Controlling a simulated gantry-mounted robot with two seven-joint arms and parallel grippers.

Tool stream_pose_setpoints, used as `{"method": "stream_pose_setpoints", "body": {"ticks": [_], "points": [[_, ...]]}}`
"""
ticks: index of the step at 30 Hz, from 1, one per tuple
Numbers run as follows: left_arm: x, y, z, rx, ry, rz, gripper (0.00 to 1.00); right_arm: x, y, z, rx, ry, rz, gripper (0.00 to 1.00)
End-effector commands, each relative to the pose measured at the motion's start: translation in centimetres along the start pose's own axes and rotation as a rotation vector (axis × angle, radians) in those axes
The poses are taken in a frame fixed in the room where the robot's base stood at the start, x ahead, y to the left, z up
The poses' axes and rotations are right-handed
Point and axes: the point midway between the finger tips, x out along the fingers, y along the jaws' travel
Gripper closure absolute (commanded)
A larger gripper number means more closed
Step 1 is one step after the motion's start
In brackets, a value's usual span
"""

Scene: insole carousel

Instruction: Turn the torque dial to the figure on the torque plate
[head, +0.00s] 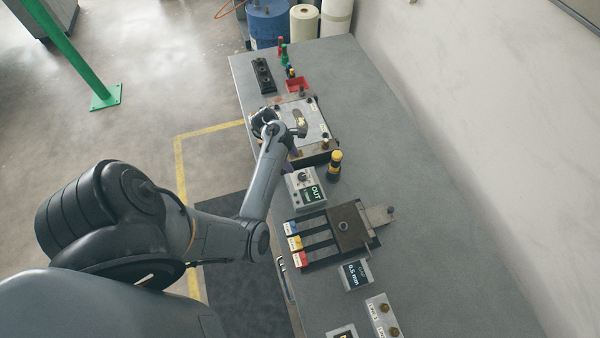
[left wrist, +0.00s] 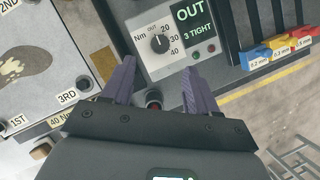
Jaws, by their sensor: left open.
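The torque dial (left wrist: 159,43) is a round black knob with a white mark on a light grey box, ringed by OUT, 20, 30 and 40. Its mark appears to point up towards OUT. The box's display (left wrist: 196,20) reads "OUT" and "3 TIGHT". The same box (head: 304,188) shows in the head view. The torque plate (left wrist: 60,121) is a small tag reading "40 N", its end hidden by my gripper. My left gripper (left wrist: 162,83) is open, its purple fingers apart and empty, with the dial beyond the gap between the tips. My right gripper is not in view.
A metal fixture (head: 318,125) with an insole shape and corner knobs stands beside the box. A yellow-and-black bottle-like item (head: 335,165) stands close by. A block with coloured gauge tabs (head: 345,225) lies nearer. The bench's right side is clear.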

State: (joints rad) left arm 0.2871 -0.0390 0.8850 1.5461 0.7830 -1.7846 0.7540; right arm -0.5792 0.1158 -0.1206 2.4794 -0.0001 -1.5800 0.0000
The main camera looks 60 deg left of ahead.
Motion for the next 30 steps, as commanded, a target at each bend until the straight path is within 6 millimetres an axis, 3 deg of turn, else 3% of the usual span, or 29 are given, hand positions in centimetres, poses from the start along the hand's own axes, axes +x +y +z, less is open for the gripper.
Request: {"method": "stream_pose_setpoints", "body": {"ticks": [9, 15, 30], "points": [[5.3, 0.0, 0.1, 0.005, -0.001, -0.001, 0.41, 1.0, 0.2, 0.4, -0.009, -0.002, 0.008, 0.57], [7.7, 0.0, 0.1, 0.007, 0.0, -0.001, 0.41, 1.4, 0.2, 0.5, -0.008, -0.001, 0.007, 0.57], [8.8, 0.0, 0.0, 0.008, 0.002, 0.001, 0.41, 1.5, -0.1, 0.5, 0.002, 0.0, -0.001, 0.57]]}}
